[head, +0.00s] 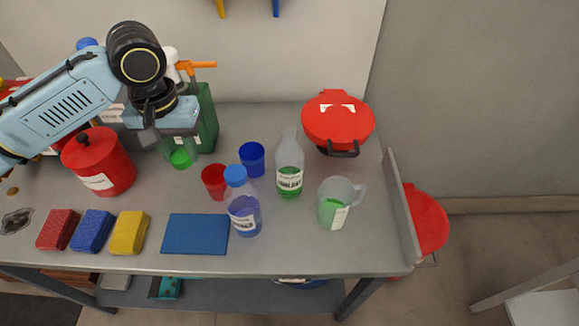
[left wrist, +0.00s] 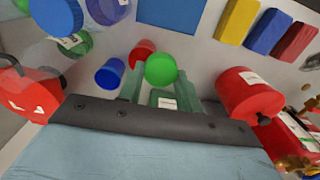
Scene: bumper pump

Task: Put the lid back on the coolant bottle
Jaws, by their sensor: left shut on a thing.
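The coolant bottle (head: 289,170) is clear, with green liquid in its lower part and a narrow neck with no lid on it. It stands upright right of the table's middle. In the left wrist view it seems to be the clear body (left wrist: 74,42) at upper left. My left gripper (head: 179,150) is shut on a round green lid (head: 180,159), over the back left of the table, well left of the bottle. The lid also shows between the fingertips in the left wrist view (left wrist: 161,69). My right gripper is in neither view.
Between lid and bottle stand a red cup (head: 214,182) and a blue cup (head: 251,159). A blue-capped bottle (head: 243,207) stands in front. A measuring jug (head: 337,203) and a red container (head: 338,121) are at right. A red canister (head: 98,162) is at left. A blue mat (head: 194,234) lies in front.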

